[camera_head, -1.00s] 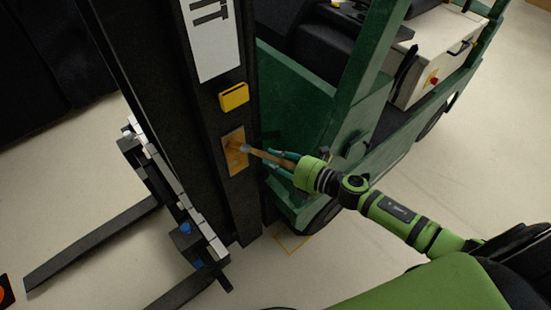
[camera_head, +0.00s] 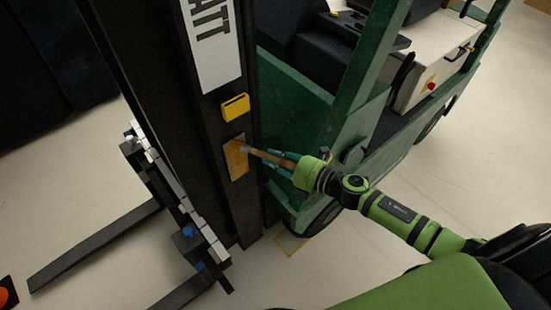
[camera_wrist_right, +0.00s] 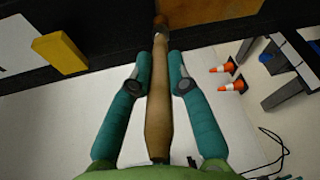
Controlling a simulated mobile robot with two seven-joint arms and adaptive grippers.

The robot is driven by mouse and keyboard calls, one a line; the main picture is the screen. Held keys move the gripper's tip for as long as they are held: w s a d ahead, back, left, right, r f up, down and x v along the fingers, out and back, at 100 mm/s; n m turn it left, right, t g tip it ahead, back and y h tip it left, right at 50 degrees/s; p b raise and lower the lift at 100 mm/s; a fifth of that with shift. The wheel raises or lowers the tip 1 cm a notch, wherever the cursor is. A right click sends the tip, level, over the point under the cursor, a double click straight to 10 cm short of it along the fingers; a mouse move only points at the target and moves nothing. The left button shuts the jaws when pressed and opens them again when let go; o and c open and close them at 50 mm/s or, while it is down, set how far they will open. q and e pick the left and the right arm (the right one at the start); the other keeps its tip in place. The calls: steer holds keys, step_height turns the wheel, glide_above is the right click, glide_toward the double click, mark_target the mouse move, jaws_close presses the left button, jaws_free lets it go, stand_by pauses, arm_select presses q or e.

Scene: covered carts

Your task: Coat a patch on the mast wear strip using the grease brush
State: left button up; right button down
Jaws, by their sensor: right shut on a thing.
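My right gripper (camera_head: 286,163) is shut on the wooden handle of the grease brush (camera_head: 268,157). In the right wrist view the brush (camera_wrist_right: 158,100) runs lengthwise between the two teal fingers (camera_wrist_right: 158,85), its head pointing away from me. The brush head is at the upper part of the mast wear strip (camera_head: 238,168), an orange-brown plate on the dark mast, and seems to touch it. In the right wrist view the strip (camera_wrist_right: 215,9) shows at the top edge. The bristles are too small to judge. My left gripper is out of view.
A yellow block (camera_head: 235,107) sticks out of the mast just above the strip, below a white lettered plate (camera_head: 212,50). The green truck body (camera_head: 300,110) stands right behind the mast. Forks (camera_head: 95,245) reach out at lower left. Orange cones (camera_wrist_right: 230,77) stand on the floor.

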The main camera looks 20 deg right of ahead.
steer(key=shift+s+d, duration=0.2)
steer(key=shift+s, duration=0.3)
steer(key=s+d, duration=0.2)
steer(key=s, duration=0.5)
steer(key=shift+s+d+b, duration=0.25)
steer(key=shift+d+b, duration=0.05)
steer(key=shift+d, duration=0.05)
stand_by(0.7)
